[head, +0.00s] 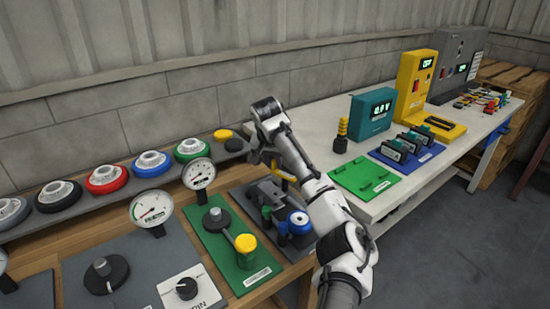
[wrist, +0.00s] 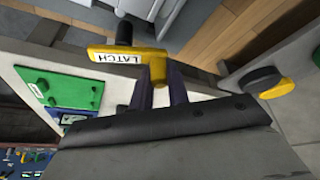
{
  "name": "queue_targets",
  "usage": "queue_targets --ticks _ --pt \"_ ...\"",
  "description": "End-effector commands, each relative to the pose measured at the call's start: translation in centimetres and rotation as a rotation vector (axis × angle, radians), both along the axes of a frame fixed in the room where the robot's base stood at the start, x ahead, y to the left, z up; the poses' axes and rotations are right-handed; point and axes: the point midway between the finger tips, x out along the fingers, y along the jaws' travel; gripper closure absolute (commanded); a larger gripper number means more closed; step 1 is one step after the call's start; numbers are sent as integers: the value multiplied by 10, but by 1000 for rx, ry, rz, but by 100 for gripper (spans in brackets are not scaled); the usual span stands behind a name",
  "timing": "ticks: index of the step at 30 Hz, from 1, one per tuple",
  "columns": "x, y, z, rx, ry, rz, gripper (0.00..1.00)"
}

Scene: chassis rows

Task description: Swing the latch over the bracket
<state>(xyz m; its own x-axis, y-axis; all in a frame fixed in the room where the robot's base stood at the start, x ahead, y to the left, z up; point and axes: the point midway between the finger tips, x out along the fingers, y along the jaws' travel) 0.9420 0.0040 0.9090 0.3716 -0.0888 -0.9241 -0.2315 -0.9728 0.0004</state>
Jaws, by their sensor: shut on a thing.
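The yellow latch (wrist: 120,56), a short bar with a white label reading LATCH, lies across the top of the wrist view. My gripper (wrist: 158,78) is shut on its right end, with one dark finger on each side. In the head view a bit of yellow (head: 286,178) shows beside my arm above the dark board (head: 240,190); my arm covers much of that area. I cannot make out the bracket in either view.
A blue-topped valve (head: 298,219) and other fittings stand on the dark board below my arm. A green board with a yellow-knobbed lever (head: 245,243) is to its left. Gauges (head: 199,174) stand behind. A white table (head: 325,120) with instruments is at right.

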Motion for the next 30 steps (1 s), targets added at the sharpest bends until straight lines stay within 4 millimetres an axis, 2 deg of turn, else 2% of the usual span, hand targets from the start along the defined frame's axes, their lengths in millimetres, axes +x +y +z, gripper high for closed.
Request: queue_targets --ticks 15,30 --pt "-18 8 3 5 -1 469 100" --pt "-37 6 3 4 -1 935 100"
